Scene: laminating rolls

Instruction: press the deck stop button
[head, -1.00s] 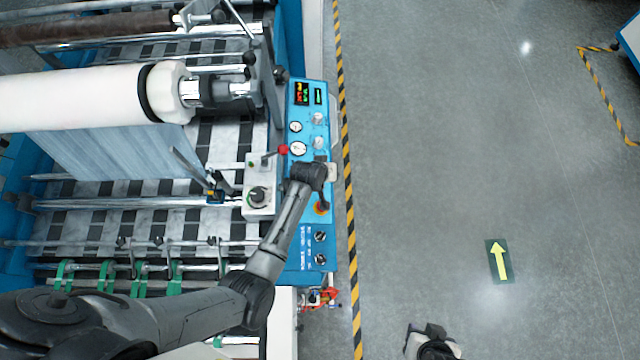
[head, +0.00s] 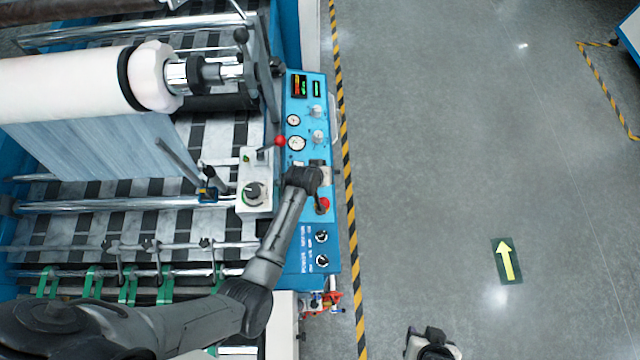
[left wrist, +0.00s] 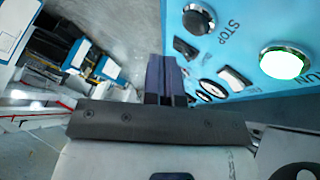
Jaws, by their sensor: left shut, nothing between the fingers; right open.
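The blue control panel (head: 296,215) stands at the machine's right edge. In the left wrist view, the panel (left wrist: 262,18) carries a STOP label with a dark round button (left wrist: 197,18) beside it, and a lit green button (left wrist: 285,62) marked RUN. My left gripper (left wrist: 168,64) is shut and empty, its fingertips close to the panel, below the dark button in the picture; contact cannot be told. In the head view my left wrist covers part of the panel. A red button (head: 322,205) shows just below that wrist. My right gripper (head: 433,342) is open and empty over the floor, at the bottom edge.
A red-knobbed lever (head: 280,141) and a white box with a black knob (head: 254,193) stand left of the panel. A large white roll (head: 70,88) lies on the machine. A yellow-black floor stripe (head: 347,170) runs along the panel. The grey floor to the right is clear.

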